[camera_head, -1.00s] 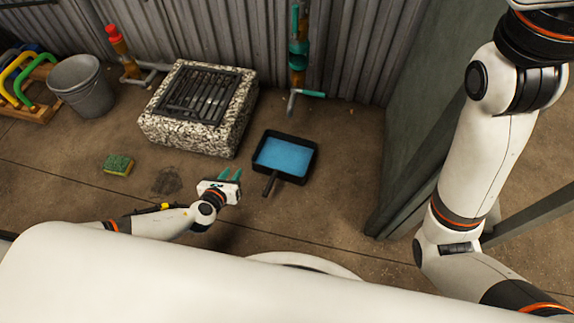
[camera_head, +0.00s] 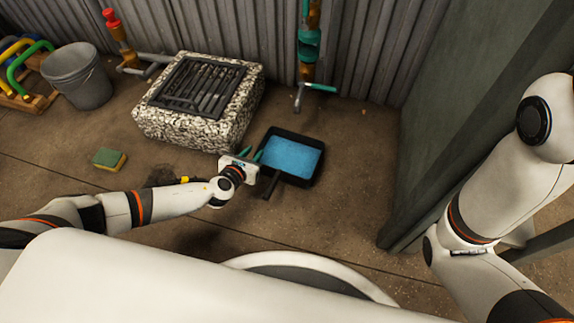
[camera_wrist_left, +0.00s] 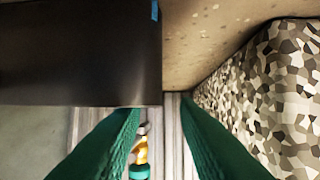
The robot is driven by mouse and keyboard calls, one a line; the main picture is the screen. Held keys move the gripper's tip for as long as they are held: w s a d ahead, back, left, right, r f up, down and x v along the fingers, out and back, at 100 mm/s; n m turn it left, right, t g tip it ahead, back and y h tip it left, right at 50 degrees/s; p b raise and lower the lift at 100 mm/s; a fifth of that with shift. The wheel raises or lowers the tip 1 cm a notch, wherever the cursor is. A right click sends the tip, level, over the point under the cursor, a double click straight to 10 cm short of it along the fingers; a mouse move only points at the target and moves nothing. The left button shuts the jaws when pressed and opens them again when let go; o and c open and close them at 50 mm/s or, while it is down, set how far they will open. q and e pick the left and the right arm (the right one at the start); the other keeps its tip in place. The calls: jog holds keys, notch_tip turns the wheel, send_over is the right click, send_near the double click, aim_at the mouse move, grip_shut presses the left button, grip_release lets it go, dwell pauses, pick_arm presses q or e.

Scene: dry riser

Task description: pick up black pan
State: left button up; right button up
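The black pan (camera_head: 318,170) sits on the ground right of the stone block, with blue inside it and its handle (camera_head: 270,186) pointing toward me. My left gripper (camera_head: 254,155) is beside the pan's left edge, between pan and block. Its teal fingers are apart and empty in the left wrist view (camera_wrist_left: 158,106). There, a dark flat surface, apparently the pan (camera_wrist_left: 80,55), fills the upper left, close to the left finger. I cannot tell whether they touch. My right arm shows at the right, but its gripper is out of view.
The speckled stone block (camera_head: 190,136) with a dark grate (camera_head: 200,85) stands close left of the gripper. A green-yellow sponge (camera_head: 109,159) and a grey bucket (camera_head: 78,75) are farther left. Pipes (camera_head: 308,45) stand by the corrugated wall. A dark green panel (camera_head: 430,150) stands right.

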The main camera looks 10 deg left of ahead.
pick_arm(q)
jog(key=shift+b+x, duration=0.6)
jog(key=shift+x, duration=1)
jog(key=shift+c, duration=0.6)
grip_shut()
jog(key=shift+r, duration=0.1)
